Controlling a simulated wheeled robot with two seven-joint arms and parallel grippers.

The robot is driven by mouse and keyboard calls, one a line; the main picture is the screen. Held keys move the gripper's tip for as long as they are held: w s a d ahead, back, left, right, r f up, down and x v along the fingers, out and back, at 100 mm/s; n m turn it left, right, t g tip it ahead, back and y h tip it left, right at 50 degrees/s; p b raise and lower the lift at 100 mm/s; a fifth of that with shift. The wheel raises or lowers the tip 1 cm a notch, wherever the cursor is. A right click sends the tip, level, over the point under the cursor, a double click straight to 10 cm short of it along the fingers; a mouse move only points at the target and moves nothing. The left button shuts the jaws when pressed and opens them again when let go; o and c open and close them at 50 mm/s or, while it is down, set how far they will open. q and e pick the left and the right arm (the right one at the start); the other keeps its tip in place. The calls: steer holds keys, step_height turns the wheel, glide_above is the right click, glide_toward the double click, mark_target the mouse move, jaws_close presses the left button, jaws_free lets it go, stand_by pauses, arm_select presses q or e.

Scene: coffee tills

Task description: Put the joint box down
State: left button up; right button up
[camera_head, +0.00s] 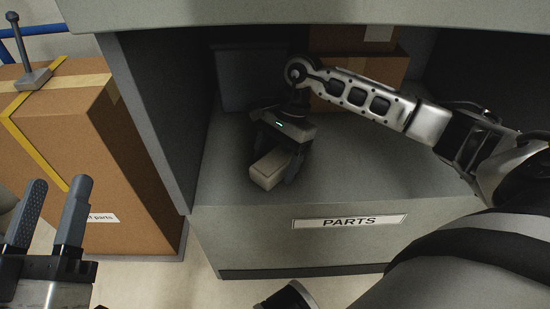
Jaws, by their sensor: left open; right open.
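A small beige box (268,172), which I take as the joint box, rests on the floor of the grey compartment (350,170) marked PARTS, near its front edge. My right gripper (279,160) reaches into the compartment from the right and points down over this box. Its jaws are open, with a dark finger along the box's right side; the gripper body hides the box's rear end. My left gripper (57,190) is open and empty at the lower left, in front of the large cardboard box.
A large cardboard box (120,175) with yellow strapping stands left of the compartment, a grey-handled tool (30,75) on top. Inside the compartment, a dark grey bin (245,78) and brown cartons (350,45) stand at the back. The compartment floor to the right is clear.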

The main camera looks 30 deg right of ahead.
mark_target(283, 152)
steer(key=p+v, duration=0.2)
steer(key=v, duration=0.5)
steer(key=shift+r, duration=0.15)
steer(key=p+v, duration=0.1)
steer(key=v, duration=0.3)
steer(key=shift+p, duration=0.35)
steer(key=shift+w+d+r, duration=0.1)
steer(key=shift+d+r, duration=0.15)
steer(key=shift+r, duration=0.1)
arm_select(q)
step_height(283, 152, down, 6)
steer(key=s+n+g+y, duration=0.2)
steer(key=n+g, duration=0.1)
steer(key=shift+s+d+g, duration=0.15)
steer(key=shift+d+g, duration=0.15)
steer(key=shift+g, duration=0.1)
steer(key=shift+r, duration=0.1)
arm_select(e)
steer(key=shift+a, duration=0.1)
